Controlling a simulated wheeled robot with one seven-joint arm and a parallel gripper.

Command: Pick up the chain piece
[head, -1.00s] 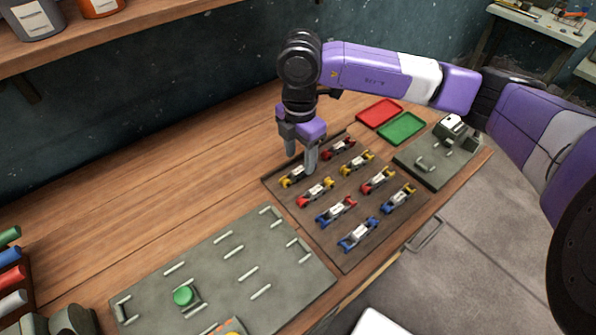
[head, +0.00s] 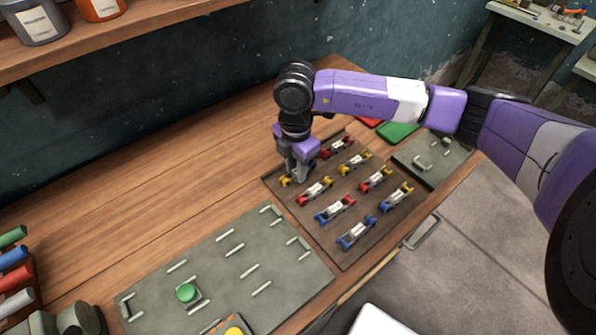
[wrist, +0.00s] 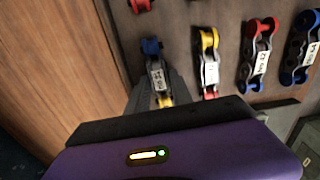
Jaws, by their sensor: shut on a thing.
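Several chain pieces lie in rows on a dark brown board (head: 345,255). My gripper (head: 296,178) is down at the board's left corner, shut on a chain piece with one yellow end (head: 285,181). In the wrist view this chain piece (wrist: 157,75) sits between my fingers, with a blue end, a white label in the middle and a yellow end. My fingers hide part of it. It appears to be still at board level; I cannot tell whether it touches the board.
A yellow-and-red chain piece (head: 315,190) lies close beside the gripper, and a blue-and-red one (head: 334,210) lies beyond it. A grey fixture plate (head: 215,270) with a green knob (head: 187,292) lies at front left. A green tray (head: 398,132) is behind the board.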

